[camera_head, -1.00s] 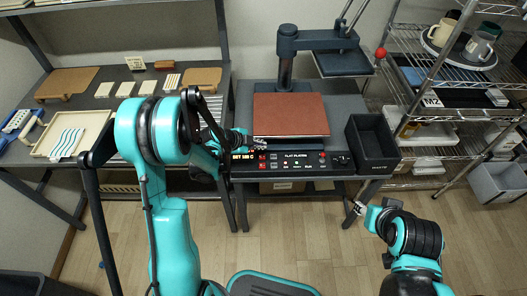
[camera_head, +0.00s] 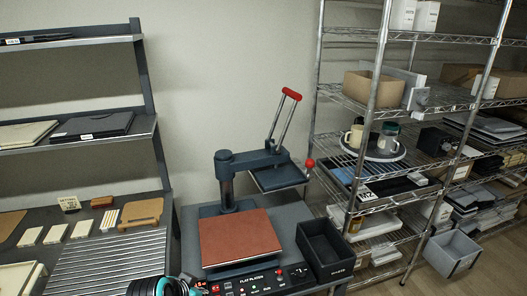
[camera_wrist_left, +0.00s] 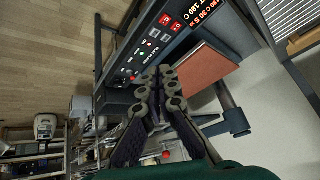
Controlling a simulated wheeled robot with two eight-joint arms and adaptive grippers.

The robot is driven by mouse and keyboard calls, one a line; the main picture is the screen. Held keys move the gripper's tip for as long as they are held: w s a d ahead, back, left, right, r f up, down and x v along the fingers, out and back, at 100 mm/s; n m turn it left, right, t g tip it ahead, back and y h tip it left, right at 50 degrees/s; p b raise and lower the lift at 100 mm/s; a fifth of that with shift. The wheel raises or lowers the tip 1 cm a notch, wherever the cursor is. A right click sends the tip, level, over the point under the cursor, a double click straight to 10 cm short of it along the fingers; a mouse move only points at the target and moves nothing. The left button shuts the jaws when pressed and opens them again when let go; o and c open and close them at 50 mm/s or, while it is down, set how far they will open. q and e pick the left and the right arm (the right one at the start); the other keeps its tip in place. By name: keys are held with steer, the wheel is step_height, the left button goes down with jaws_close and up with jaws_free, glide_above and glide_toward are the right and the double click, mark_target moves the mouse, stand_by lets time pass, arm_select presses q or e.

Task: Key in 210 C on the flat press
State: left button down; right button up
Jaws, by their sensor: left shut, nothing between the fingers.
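The flat press (camera_head: 228,201) stands on a dark table in the head view, its upper plate swung aside and its red-brown pad (camera_head: 240,238) exposed. Its black control panel (camera_head: 262,284) is along the front edge, cut by the frame bottom. In the left wrist view the panel (camera_wrist_left: 128,72) shows tilted, with red buttons (camera_wrist_left: 165,19), small lights and a lit red display (camera_wrist_left: 206,14) that seems to read 180 C and 30 S. My left gripper (camera_wrist_left: 160,78) is shut and empty in front of the panel; contact cannot be told. My right gripper is out of view.
A black open bin (camera_head: 325,250) stands right of the pad. A wire shelf (camera_head: 362,170) with mugs on a round tray rises at the right. A bench with a ribbed surface (camera_head: 105,262) and small boards is at the left. A grey crate (camera_head: 452,254) is at the far right.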

arm_select(q)
steer(key=s+a+r+n+y, duration=0.1)
steer(key=s+n, duration=0.4)
steer(key=s, duration=0.4)
steer(key=shift+y, duration=0.4)
steer(key=shift+a, duration=0.1)
